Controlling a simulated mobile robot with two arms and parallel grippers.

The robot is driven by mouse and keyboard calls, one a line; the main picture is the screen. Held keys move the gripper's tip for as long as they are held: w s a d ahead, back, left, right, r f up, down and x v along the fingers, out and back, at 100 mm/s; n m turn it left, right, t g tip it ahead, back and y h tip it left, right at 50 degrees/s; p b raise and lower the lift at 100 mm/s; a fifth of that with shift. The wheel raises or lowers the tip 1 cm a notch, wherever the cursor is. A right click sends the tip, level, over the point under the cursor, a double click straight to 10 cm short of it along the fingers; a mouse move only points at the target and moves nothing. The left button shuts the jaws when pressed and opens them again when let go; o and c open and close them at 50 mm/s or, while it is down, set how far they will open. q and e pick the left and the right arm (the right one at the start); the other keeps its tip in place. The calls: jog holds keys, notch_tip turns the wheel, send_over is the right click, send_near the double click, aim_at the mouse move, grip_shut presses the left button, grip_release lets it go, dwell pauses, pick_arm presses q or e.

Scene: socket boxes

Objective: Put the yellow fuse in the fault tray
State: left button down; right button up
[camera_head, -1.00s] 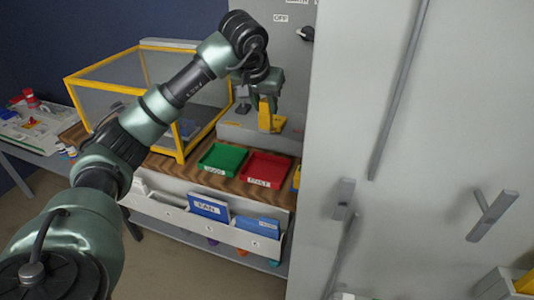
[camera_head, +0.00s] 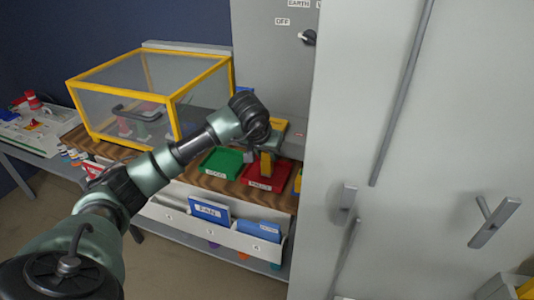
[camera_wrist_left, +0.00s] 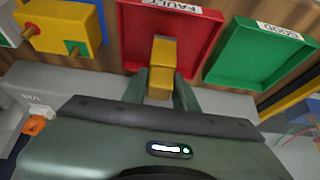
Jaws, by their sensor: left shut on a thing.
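The yellow fuse (camera_head: 266,164) is held in my left gripper (camera_head: 267,152) over the red fault tray (camera_head: 286,174), which has a FAULT label on its front. In the left wrist view the fuse (camera_wrist_left: 163,58) sits between the two green fingers of the gripper (camera_wrist_left: 161,86), with its far end against the red floor of the fault tray (camera_wrist_left: 205,35). I cannot tell whether the fuse touches the tray floor. My right gripper is not in view.
A green tray (camera_head: 222,163) labelled GOOD stands just left of the fault tray. A yellow-framed clear box (camera_head: 150,90) stands behind to the left. A large grey cabinet panel (camera_head: 400,180) rises close on the right. Blue folders (camera_head: 210,209) stand in a rack below.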

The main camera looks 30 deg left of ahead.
pick_arm(q)
jog(key=c, duration=1.1)
grip_release()
jog(key=shift+f, duration=0.1)
jog(key=shift+s+r, duration=0.1)
jog(key=shift+r, duration=0.25)
jog(key=v, duration=1.1)
jog(key=shift+s+r+b, duration=0.2)
jog(key=shift+r+b, duration=0.05)
jog(key=shift+b, duration=0.05)
jog(key=shift+d, duration=0.1)
